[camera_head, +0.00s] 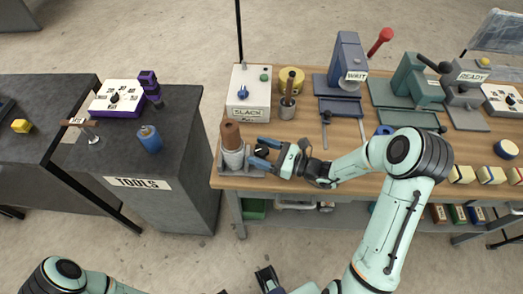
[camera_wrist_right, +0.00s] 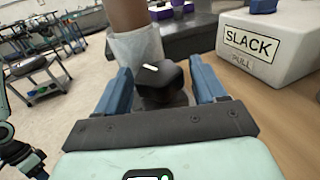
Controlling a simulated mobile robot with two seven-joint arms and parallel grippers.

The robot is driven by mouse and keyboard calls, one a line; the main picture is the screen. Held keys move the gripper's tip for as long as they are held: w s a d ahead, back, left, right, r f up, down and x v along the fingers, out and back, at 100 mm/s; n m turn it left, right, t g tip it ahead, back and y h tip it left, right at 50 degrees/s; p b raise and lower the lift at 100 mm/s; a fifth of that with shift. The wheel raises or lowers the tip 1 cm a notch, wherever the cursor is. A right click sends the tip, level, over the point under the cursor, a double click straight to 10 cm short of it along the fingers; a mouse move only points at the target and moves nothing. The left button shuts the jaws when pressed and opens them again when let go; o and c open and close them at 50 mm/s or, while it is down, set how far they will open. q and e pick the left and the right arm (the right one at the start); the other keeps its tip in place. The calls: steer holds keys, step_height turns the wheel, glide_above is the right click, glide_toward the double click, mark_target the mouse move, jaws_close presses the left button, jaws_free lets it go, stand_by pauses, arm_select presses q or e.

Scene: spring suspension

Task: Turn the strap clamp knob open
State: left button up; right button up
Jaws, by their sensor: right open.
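The strap clamp knob (camera_wrist_right: 160,84) is black with a white mark, in front of a brown post wrapped in a pale sleeve (camera_wrist_right: 137,52). The wrapped post (camera_head: 232,152) stands at the bench's near left corner in the head view. My right gripper (camera_head: 263,153) points left at it. Its blue fingers (camera_wrist_right: 160,82) are spread, one on each side of the knob, with gaps visible in the wrist view. The knob's lower part and the clamp behind it are mostly hidden.
A white SLACK box (camera_head: 249,96) stands behind the post, and also at right in the wrist view (camera_wrist_right: 268,48). A cup with a tool (camera_head: 287,106) and a blue-grey WAIT press (camera_head: 346,72) stand farther right. A dark TOOLS cabinet (camera_head: 185,180) is left, across a gap.

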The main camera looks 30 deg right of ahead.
steer(key=c, duration=1)
arm_select(q)
steer(key=shift+r, duration=0.1)
arm_select(e)
steer(key=shift+o, duration=0.2)
steer(key=n+g+y+p, duration=0.2)
steer(key=n+g+y, duration=0.1)
steer(key=g, duration=0.1)
steer(key=shift+w+r+n+g+y+p, duration=0.1)
steer(key=shift+n+g+y+p, duration=0.2)
steer(key=shift+n+y+p, duration=0.1)
steer(key=n+g+y+p, duration=0.1)
steer(key=n+g, duration=0.1)
steer(key=g, duration=0.1)
steer(key=n+g+y+p, duration=0.1)
steer(key=n+g, duration=0.1)
steer(key=g, duration=0.1)
steer(key=n+g+p, duration=0.2)
steer(key=g, duration=0.2)
steer(key=shift+n+y, duration=0.3)
steer(key=shift+n, duration=0.1)
arm_select(q)
steer(key=w+r+p, duration=0.2)
steer(key=w+r, duration=0.3)
steer(key=r, duration=0.5)
steer(key=shift+w+t, duration=0.3)
steer(key=shift+t, duration=0.1)
arm_select(e)
steer(key=shift+n+g, duration=1.1)
steer(key=shift+g, duration=0.7)
